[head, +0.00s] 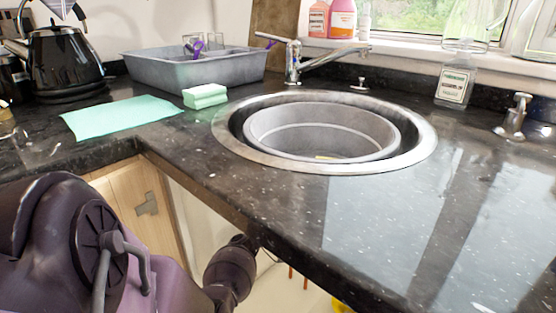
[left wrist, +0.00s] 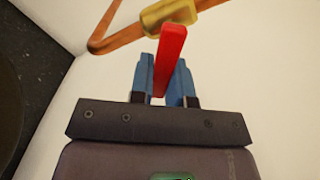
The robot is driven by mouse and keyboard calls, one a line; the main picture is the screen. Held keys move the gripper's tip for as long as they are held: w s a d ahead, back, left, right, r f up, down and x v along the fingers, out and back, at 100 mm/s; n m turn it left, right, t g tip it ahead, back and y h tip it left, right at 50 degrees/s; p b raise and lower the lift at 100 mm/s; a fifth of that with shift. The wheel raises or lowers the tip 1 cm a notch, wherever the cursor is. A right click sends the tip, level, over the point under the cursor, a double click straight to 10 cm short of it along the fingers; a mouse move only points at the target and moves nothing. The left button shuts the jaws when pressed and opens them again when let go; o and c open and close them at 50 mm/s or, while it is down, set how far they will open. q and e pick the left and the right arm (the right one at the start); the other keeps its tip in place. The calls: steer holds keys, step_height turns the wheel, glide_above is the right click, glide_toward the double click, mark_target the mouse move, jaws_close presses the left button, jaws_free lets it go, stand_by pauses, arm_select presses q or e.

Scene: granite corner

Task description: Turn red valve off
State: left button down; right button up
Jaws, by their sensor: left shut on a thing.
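The red valve handle (left wrist: 172,52) shows in the left wrist view, standing out from a brass valve body (left wrist: 168,14) on a copper pipe (left wrist: 112,36). My left gripper (left wrist: 166,75) has its two blue fingers on either side of the red handle and is shut on it. In the head view my left arm reaches down below the counter at the lower left, and its gripper is hidden there. The valve is also hidden in the head view. My right gripper is in neither view.
The dark granite counter (head: 330,215) has its front edge above my left arm. A round sink (head: 225,135) with a grey basin (head: 320,115) is set in it. A cabinet door (head: 125,200) is at the left. White wall panels (left wrist: 260,80) surround the pipe.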

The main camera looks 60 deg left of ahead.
arm_select(q)
steer(key=shift+f, duration=0.1)
steer(key=n, duration=0.2)
steer(key=f+n, duration=0.1)
steer(key=shift+s+a+n, duration=0.1)
steer(key=shift+a+n, duration=0.2)
steer(key=shift+a+f+n, duration=0.1)
steer(key=shift+f+n, duration=0.2)
steer(key=shift+n, duration=0.6)
steer(key=shift+f+n, duration=0.25)
steer(key=shift+n, duration=0.65)
steer(key=c, duration=1.1)
jaws_free()
steer(key=shift+s, duration=0.15)
